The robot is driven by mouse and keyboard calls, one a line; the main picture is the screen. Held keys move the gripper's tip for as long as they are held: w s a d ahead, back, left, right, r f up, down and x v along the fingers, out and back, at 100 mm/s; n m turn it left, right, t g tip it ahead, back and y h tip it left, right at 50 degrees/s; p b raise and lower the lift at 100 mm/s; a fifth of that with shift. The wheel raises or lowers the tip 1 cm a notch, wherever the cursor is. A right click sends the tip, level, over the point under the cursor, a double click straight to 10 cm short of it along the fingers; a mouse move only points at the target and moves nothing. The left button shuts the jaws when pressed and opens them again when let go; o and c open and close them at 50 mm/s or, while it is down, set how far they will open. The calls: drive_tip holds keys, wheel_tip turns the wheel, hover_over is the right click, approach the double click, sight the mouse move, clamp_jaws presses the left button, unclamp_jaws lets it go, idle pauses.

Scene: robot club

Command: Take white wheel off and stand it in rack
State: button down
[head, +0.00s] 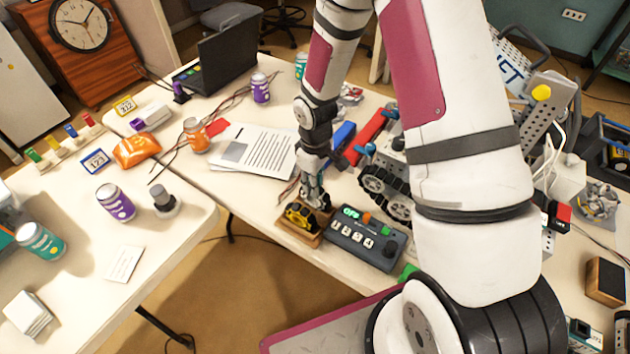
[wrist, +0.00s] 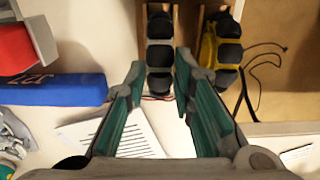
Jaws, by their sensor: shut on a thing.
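My gripper (wrist: 160,62) is shut on a wheel with dark rollers and pale grey edges (wrist: 159,52), which I take to be the white wheel. It stands upright between the fingertips and two wooden slats of the rack (wrist: 143,14), at or in a slot; I cannot tell whether it rests on the bottom. A yellow wheel with dark rollers (wrist: 209,50) stands in the slot beside it. In the head view my gripper (head: 314,190) points down at the small wooden rack (head: 297,236), with the yellow wheel (head: 298,215) on its left. The held wheel is mostly hidden there.
A control box with a green display (head: 366,238) stands just right of the rack. A tracked robot (head: 385,192) is behind it. The table's front edge is close to the rack.

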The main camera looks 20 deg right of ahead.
drive_tip(key=shift+f, duration=0.2)
drive_tip(key=c, duration=1.3)
unclamp_jaws()
drive_tip(key=shift+r+p, duration=1.45)
drive_tip(key=shift+r, duration=2.05)
